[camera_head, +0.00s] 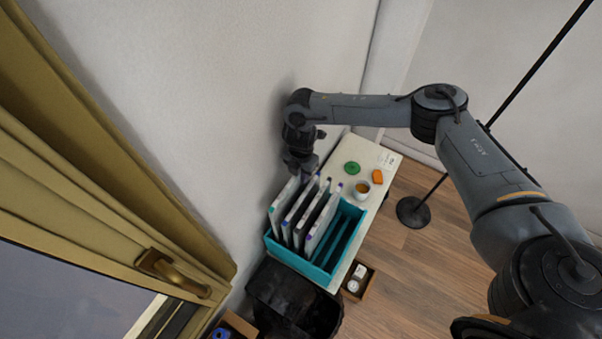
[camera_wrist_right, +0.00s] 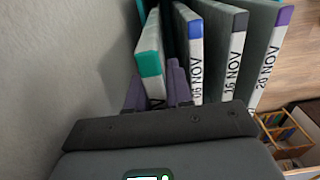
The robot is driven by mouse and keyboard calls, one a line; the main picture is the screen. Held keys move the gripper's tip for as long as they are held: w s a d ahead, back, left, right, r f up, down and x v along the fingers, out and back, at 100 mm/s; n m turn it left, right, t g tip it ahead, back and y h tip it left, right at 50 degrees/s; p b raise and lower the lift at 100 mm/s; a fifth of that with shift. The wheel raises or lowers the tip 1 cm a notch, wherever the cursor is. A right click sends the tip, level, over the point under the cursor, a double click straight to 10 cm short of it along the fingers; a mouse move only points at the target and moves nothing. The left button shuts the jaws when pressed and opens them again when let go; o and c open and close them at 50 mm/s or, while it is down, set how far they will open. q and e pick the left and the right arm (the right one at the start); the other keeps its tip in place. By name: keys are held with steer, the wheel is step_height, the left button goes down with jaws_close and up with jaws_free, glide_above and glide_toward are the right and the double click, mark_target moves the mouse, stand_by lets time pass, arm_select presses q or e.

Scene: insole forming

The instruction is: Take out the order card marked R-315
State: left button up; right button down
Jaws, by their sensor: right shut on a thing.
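Several upright white-edged folders stand in a teal rack (camera_head: 333,258), also partly in the right wrist view. Their edges have coloured tabs and printed dates. One has a blue tab and reads 06 NOV (camera_wrist_right: 196,62), one a dark tab and 16 NOV (camera_wrist_right: 233,60), one a purple tab and 20 NOV (camera_wrist_right: 270,57). My right gripper (camera_head: 300,164) is at the top of the leftmost folder (camera_head: 282,203). In the right wrist view its fingers (camera_wrist_right: 157,88) are shut on the teal-tabbed folder (camera_wrist_right: 150,48), whose date is mostly hidden. I cannot read R-315 anywhere. My left gripper is out of view.
The rack stands on a pale bench (camera_head: 371,156) close to the wall. A green disc (camera_head: 351,168), an orange block (camera_head: 377,176) and a small cup (camera_head: 362,189) lie behind it. A black bin (camera_head: 290,297) and a small wooden box (camera_head: 358,281) are in front.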

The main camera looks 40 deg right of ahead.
steer(key=shift+r+p, duration=4.4)
steer(key=shift+r, duration=3.55)
step_height(320, 180, up, 14)
